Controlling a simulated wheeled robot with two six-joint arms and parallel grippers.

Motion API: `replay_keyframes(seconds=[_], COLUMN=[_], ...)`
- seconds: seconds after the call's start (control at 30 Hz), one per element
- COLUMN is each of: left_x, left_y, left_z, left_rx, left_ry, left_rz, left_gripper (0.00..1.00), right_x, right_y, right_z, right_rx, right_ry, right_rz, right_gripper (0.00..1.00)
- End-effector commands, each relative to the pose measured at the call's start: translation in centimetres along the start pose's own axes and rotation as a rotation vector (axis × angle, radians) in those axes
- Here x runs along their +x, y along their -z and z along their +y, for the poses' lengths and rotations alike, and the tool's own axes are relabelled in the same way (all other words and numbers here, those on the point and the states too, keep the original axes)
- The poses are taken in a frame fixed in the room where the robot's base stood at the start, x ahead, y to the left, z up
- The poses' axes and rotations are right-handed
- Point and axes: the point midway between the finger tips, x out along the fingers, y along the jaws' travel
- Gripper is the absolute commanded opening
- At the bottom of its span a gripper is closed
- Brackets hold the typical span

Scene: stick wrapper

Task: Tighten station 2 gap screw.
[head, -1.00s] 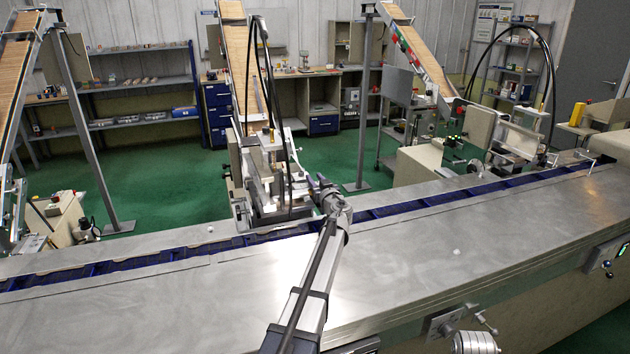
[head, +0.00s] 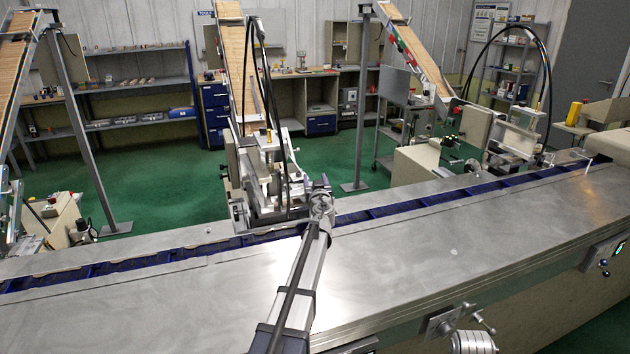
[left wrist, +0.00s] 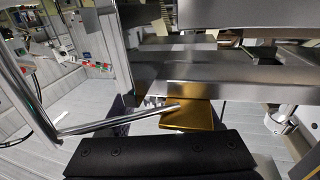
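The middle station (head: 268,180), a metal machine with a clamp-like head and black hoses, stands behind the conveyor at the foot of the middle wooden chute. My left gripper (head: 320,195) is at the right side of this station, above the blue conveyor channel. In the left wrist view, a black pad-like part crosses the bottom. Just beyond it are a flat gold-coloured plate (left wrist: 188,116), a bent metal rod (left wrist: 110,124) and a grey metal bar (left wrist: 215,80). I cannot pick out the gap screw or tell whether the gripper touches anything. My right gripper is not in view.
The blue conveyor channel (head: 425,204) runs along the steel table (head: 400,265). Another station (head: 510,145) with a hose stands at the right, and part of one (head: 65,225) at the left. The table's front surface is mostly clear.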

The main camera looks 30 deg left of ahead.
Motion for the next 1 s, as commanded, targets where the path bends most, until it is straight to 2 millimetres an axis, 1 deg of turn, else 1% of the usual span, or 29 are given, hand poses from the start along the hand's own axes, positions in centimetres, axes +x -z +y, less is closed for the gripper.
replay_keyframes(seconds=[0.23, 0.37, 0.47, 0.57, 0.8, 0.9, 1.0], left_x=[-0.1, -0.6, -1.6, -3.1, -7.0, -7.8, -7.9], left_y=[0.0, 0.0, 0.0, 0.0, 0.0, 0.0, 0.0], left_z=[0.0, 0.0, 0.0, -0.1, -0.1, -0.1, 0.0], left_rx=[0.000, 0.000, 0.000, 0.000, 0.000, 0.000, 0.000], left_ry=[0.000, 0.000, 0.000, 0.000, -0.001, 0.000, 0.001], left_rz=[0.000, 0.000, 0.000, 0.000, 0.000, 0.000, 0.000], left_gripper=[0.64, 0.64, 0.64, 0.64, 0.64, 0.64, 0.64], right_x=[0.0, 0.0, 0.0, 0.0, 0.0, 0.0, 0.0], right_y=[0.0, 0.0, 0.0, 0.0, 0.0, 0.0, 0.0], right_z=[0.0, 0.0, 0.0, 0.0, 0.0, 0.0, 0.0], right_rx=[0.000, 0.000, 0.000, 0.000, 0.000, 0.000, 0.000], right_ry=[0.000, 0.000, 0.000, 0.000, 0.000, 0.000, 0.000], right_rz=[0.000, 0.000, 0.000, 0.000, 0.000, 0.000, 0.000], right_gripper=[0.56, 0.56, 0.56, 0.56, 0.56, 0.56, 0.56])
